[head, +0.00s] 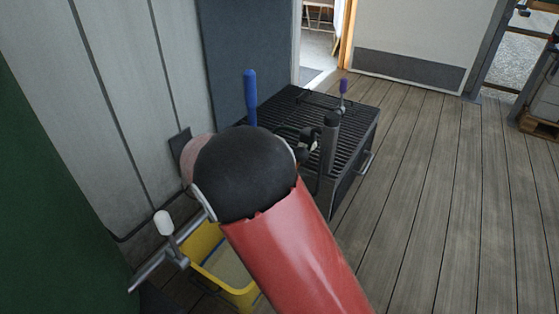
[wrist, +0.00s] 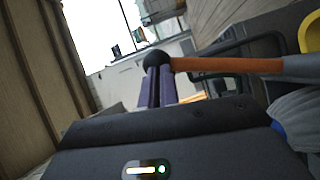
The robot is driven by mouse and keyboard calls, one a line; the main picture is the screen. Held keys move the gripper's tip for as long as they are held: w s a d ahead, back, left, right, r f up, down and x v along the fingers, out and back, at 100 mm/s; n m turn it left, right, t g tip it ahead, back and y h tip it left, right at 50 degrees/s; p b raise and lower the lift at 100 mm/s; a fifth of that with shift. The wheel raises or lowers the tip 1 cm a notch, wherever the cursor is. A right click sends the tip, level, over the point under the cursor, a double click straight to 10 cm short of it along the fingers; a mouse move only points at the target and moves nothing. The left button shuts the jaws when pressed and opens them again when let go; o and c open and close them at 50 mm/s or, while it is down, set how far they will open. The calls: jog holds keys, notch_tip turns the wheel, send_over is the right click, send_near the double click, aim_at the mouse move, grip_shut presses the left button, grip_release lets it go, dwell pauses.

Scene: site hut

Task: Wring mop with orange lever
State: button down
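The lever's orange shaft (wrist: 215,64) runs across the wrist view from a black ball knob (wrist: 155,61) to a grey section (wrist: 300,68) on the right. My gripper (wrist: 160,72) shows as two purple-grey fingers side by side with only a thin dark gap between them. Their tips are right at the knob, which looks wider than the gap; whether they touch it is unclear. Blue-white material, perhaps mop strands (wrist: 301,115), shows at right. In the head view a yellow bucket (head: 238,294) is partly behind my arm, which hides my gripper and the orange lever.
A black slatted box (head: 355,150) stands beyond my arm, with a blue handle (head: 250,95) and a purple-tipped tool (head: 343,88) above it. A white-knobbed grey bar (head: 165,226) shows at lower left. Panelled wall (head: 95,90) is close on the left. Plank floor (head: 445,210) is clear on the right.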

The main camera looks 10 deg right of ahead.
jog(key=shift+s+d+f+m+g, duration=0.1)
jog(key=shift+d+m+g, duration=0.1)
jog(key=shift+d, duration=0.35)
jog(key=shift+s+d+m+g, duration=0.1)
jog(key=shift+d+g, duration=0.1)
jog(key=shift+d, duration=0.3)
jog(key=f+p+v, duration=0.1)
jog(key=v, duration=0.8)
jog(key=shift+w+a+r+t, duration=0.2)
jog(key=shift+a+r+t, duration=0.15)
jog(key=shift+r+t, duration=0.05)
